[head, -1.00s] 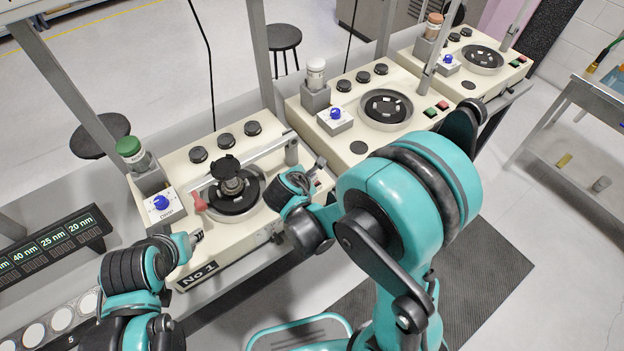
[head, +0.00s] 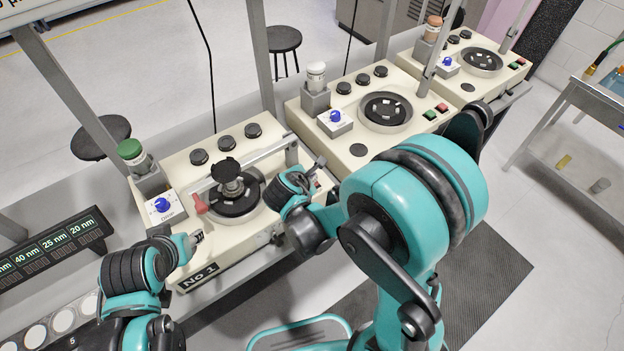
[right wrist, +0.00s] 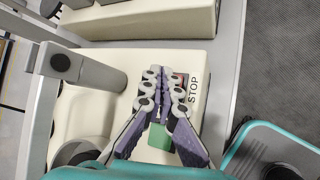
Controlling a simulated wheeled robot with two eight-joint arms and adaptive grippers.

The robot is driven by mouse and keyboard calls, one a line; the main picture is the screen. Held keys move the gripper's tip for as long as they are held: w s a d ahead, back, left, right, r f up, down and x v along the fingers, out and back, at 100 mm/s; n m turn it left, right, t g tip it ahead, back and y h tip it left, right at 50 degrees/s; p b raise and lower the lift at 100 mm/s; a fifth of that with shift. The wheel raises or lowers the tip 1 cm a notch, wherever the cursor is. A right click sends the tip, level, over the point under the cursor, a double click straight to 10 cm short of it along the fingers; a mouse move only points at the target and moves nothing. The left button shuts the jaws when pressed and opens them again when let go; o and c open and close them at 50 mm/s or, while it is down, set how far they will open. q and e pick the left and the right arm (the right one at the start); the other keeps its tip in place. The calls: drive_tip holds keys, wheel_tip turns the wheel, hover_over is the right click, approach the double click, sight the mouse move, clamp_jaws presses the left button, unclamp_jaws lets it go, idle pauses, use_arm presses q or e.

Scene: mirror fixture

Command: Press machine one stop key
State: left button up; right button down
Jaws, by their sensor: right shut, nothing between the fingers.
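Machine one (head: 180,157) is the cream machine labelled "No 1" at the left of the head view. Its stop key (right wrist: 182,79) shows as a small red patch beside the printed word STOP in the right wrist view, mostly hidden by the fingers. A green key (right wrist: 160,143) lies nearer, between the fingers' bases. My right gripper (head: 319,164) is shut and empty over the machine's right front corner; its fingertips (right wrist: 164,72) are beside the red patch. I cannot tell whether they touch it. My left gripper (head: 197,237) is by the machine's front left edge; its jaws are too small to read.
A metal arm (head: 255,161) spans the machine's round plate (head: 234,205). A blue knob (head: 162,204) and green-capped bottle (head: 131,151) stand at its left. A second similar machine (head: 318,133) is close on the right. Upright posts stand behind.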

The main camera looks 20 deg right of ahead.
drive_tip(key=shift+r, duration=0.2)
wheel_tip(320, 180, up, 5)
drive_tip(key=p, duration=0.4)
drive_tip(key=shift+f, duration=0.1)
idle(0.4)
idle(0.5)
drive_tip(key=shift+s+d+m+b, duration=0.15)
drive_tip(key=shift+s+m+b, duration=0.05)
drive_tip(key=shift+m+b, duration=0.1)
drive_tip(key=s+d+r+m+y+b, duration=0.1)
drive_tip(key=s+m+y+b, duration=0.1)
drive_tip(key=s+m, duration=0.6)
drive_tip(key=s+d+r+m+y+b, duration=0.1)
drive_tip(key=s+d+m+y+b, duration=0.1)
drive_tip(key=s+m, duration=0.6)
drive_tip(key=m+y+b, duration=0.1)
drive_tip(key=m+b, duration=0.1)
drive_tip(key=m, duration=0.1)
drive_tip(key=shift+r+m+b, duration=0.25)
drive_tip(key=shift+m+b, duration=0.05)
drive_tip(key=shift+b, duration=0.05)
